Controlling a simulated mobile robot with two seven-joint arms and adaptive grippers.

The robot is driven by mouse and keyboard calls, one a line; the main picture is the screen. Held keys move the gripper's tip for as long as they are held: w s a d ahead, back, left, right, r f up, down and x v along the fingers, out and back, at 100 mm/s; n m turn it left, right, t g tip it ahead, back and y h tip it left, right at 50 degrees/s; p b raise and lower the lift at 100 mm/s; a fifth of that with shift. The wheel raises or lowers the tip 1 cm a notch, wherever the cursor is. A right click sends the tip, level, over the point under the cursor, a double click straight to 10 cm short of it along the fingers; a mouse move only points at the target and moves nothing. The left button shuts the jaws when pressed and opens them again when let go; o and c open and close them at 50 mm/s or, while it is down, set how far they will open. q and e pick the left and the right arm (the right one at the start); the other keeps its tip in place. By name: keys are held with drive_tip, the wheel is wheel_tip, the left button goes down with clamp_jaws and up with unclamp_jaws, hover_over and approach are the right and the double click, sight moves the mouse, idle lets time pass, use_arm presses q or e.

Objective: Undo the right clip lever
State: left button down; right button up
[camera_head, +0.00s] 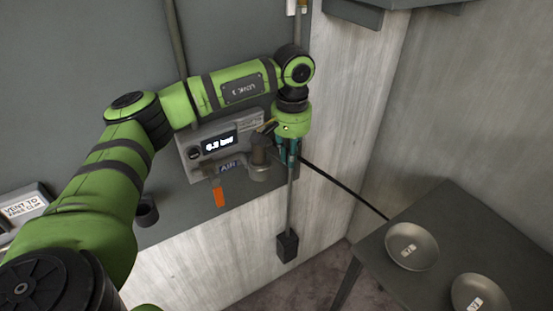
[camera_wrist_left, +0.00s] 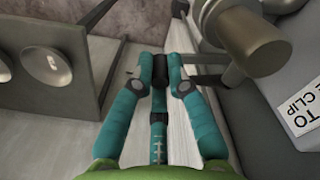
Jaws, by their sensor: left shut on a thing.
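My left gripper (camera_head: 288,152) is at the right end of the grey wall unit, its teal fingers pointing down. In the left wrist view the gripper (camera_wrist_left: 160,72) is shut on a small dark piece (camera_wrist_left: 160,71) between its fingertips. The piece is mostly hidden by the fingers; it may be the right clip lever, but I cannot tell for sure. A metal cylinder fitting (camera_head: 260,165) is just left of the gripper; it is large at the upper right of the wrist view (camera_wrist_left: 245,38). My right gripper is not in view.
A rod with a black block (camera_head: 288,247) hangs below the gripper. A dark table (camera_head: 455,230) with two metal bowls (camera_head: 411,247) is at right.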

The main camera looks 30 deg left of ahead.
use_arm(q)
drive_tip(key=w+a+n+p, duration=0.1)
drive_tip(key=w+a+n, duration=0.2)
drive_tip(key=w+n, duration=0.7)
drive_tip(key=shift+n, duration=0.3)
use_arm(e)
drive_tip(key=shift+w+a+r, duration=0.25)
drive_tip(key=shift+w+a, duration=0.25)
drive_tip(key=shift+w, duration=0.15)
use_arm(q)
drive_tip(key=shift+w+a, duration=0.1)
drive_tip(key=shift+a, duration=0.05)
drive_tip(key=c, duration=1.2)
unclamp_jaws()
drive_tip(key=shift+r, duration=0.15)
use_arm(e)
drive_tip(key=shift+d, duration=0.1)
